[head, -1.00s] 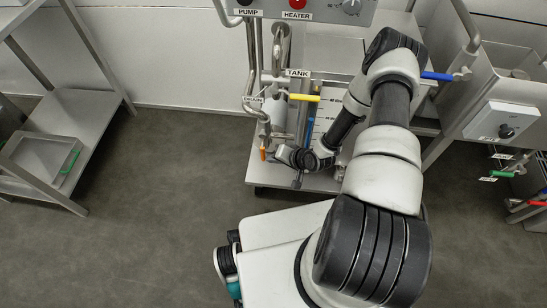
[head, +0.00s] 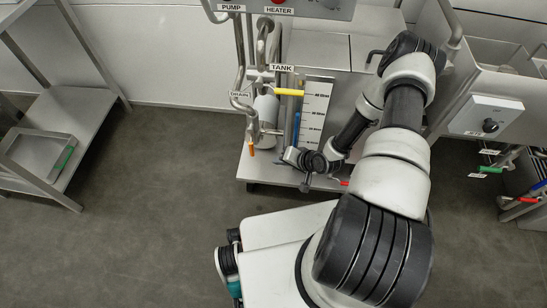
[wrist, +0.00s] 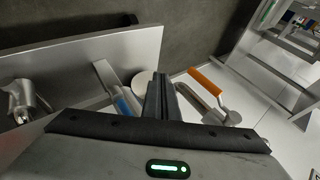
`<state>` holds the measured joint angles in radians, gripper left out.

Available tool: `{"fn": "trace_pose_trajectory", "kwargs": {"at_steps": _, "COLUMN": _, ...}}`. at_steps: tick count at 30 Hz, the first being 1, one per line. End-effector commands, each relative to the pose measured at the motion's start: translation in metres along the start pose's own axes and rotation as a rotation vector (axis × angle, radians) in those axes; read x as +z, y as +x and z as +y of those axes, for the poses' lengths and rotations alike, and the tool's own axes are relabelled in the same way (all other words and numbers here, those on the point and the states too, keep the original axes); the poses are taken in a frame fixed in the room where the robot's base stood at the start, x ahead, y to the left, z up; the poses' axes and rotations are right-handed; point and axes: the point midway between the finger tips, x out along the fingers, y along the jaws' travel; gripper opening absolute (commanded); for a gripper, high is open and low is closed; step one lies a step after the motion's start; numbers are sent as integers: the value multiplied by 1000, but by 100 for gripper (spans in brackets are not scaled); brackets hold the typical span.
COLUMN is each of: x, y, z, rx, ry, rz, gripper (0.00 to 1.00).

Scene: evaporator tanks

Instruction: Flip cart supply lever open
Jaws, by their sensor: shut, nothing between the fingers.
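None of the readable labels names the cart supply lever, so I cannot tell which handle it is. On the cart (head: 270,172), a yellow lever (head: 290,92) sits by the TANK label. An orange lever (head: 251,149) hangs below the DRAIN label and shows in the wrist view (wrist: 207,80), right of my fingers. A blue handle or strip (head: 297,125) stands beside the level scale. A red tip (head: 344,183) shows right of my wrist. My gripper (head: 304,187) is low over the cart's front, its fingers (wrist: 160,78) together and empty, apart from the orange lever.
A control box (head: 320,8) with PUMP and HEATER labels is above the pipes (head: 240,50). A steel shelf (head: 60,150) stands at left. At right are a tank unit with a knob box (head: 487,116) and green (head: 491,169) and red handles (head: 528,199). The floor at left is clear.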

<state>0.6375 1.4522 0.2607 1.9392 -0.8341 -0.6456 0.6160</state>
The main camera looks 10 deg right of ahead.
Motion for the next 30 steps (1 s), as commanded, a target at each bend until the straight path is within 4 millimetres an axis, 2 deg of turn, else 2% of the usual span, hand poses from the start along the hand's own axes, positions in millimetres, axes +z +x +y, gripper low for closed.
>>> {"fn": "trace_pose_trajectory", "kwargs": {"at_steps": 1, "x": 0, "y": -10, "z": 7, "rx": -1, "ry": 4, "rz": 2, "gripper": 0}}
{"fn": "trace_pose_trajectory", "kwargs": {"at_steps": 6, "x": 4, "y": -33, "z": 31, "rx": -2, "ry": 2, "rz": 2, "gripper": 0}}
{"fn": "trace_pose_trajectory", "kwargs": {"at_steps": 12, "x": 8, "y": -47, "z": 46, "rx": -4, "ry": 0, "rz": 1, "gripper": 0}}
{"fn": "trace_pose_trajectory", "kwargs": {"at_steps": 30, "x": 8, "y": -49, "z": 49, "rx": -4, "ry": -1, "rz": 0, "gripper": 0}}
